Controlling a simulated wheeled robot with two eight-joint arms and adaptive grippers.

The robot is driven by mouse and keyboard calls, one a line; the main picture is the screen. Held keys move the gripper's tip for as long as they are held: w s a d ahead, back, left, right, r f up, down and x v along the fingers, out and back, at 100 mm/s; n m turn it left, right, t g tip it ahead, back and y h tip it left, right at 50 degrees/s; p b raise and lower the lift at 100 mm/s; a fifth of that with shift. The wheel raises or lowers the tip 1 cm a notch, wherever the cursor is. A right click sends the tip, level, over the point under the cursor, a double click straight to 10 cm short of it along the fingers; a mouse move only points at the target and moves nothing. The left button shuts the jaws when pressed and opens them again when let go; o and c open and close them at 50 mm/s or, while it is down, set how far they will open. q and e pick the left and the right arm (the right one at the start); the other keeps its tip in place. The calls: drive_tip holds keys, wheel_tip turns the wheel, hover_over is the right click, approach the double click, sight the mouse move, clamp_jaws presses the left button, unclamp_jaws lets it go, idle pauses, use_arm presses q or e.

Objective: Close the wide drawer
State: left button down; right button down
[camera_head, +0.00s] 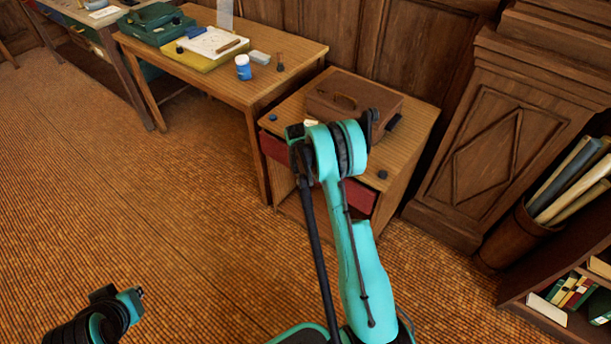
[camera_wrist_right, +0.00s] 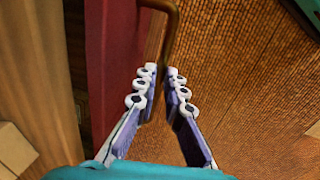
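The small wooden desk (camera_head: 420,120) has a wide drawer with a dark red front (camera_head: 360,196). My right arm hides the middle of that front, and how far the drawer stands out is hard to tell. In the right wrist view the red front (camera_wrist_right: 112,60) runs along the left side, with a brass bar handle (camera_wrist_right: 172,28) standing out from it. My right gripper (camera_wrist_right: 162,74) has its fingertips close together on either side of the handle bar and appears shut on it. My left gripper (camera_head: 122,296) is low at the left, away from the desk; its fingers are unclear.
A brown case (camera_head: 350,95) and small dark items stand on the desk. A longer table (camera_head: 295,45) at its left holds a white-and-blue jar (camera_head: 243,67) and a green case (camera_head: 157,24). A wooden pedestal (camera_head: 490,150) and bookshelf (camera_head: 570,305) stand right. The floor at left is clear.

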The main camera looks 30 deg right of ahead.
drive_tip(key=shift+d, duration=0.1)
drive_tip(key=d, duration=0.1)
drive_tip(key=w+d, duration=0.1)
drive_tip(key=d, duration=0.2)
drive_tip(key=shift+w, duration=0.35)
drive_tip(key=c, duration=1.6)
unclamp_jaws()
drive_tip(key=shift+r, duration=0.1)
wheel_tip(320, 180, up, 12)
drive_tip(key=a, duration=0.2)
drive_tip(key=shift+s+a, duration=0.15)
drive_tip(key=shift+s, duration=0.3)
